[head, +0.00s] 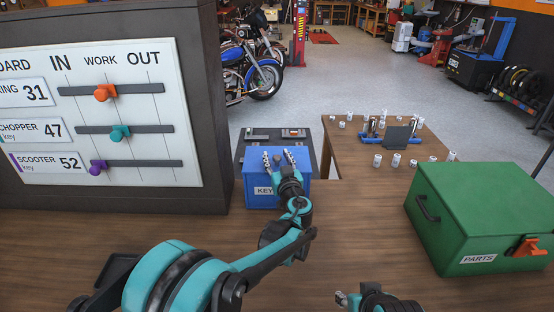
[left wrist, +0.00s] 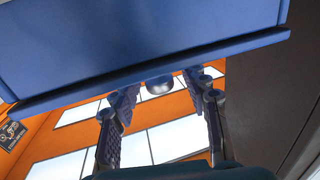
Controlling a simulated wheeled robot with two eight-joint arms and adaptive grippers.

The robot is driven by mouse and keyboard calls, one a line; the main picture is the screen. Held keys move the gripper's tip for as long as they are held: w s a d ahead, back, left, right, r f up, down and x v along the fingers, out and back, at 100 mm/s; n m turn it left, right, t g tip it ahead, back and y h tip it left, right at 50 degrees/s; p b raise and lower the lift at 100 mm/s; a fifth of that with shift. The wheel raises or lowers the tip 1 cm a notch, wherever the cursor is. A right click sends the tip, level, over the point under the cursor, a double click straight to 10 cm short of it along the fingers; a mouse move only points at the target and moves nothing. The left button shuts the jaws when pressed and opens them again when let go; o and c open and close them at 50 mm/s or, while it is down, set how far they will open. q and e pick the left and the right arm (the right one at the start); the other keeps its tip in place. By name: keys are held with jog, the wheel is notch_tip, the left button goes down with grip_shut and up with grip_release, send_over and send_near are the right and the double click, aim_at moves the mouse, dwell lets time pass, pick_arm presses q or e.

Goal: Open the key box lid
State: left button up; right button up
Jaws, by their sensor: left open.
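The blue key box (head: 254,166), with a KEY label on its front, stands on the wooden counter right of the board. Its lid looks shut in the head view. My left gripper (head: 278,157) is over the box, its two fingers open and apart. In the left wrist view, a round metal knob (left wrist: 158,85) at the edge of the blue box (left wrist: 140,40) shows between the two open fingertips; I cannot tell whether they touch it. My right gripper (head: 341,298) shows only partly at the bottom of the head view, and its opening is unclear.
The key board (head: 110,110) stands close to the box's left. A green PARTS box (head: 480,205) with an orange latch is at the right. A tray with tools (head: 320,140) lies behind the key box. A lower table (head: 345,155) holds several small cylinders. The counter between the boxes is clear.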

pick_arm(q)
jog(key=shift+c, duration=0.3)
grip_shut()
jog(key=shift+r, duration=0.1)
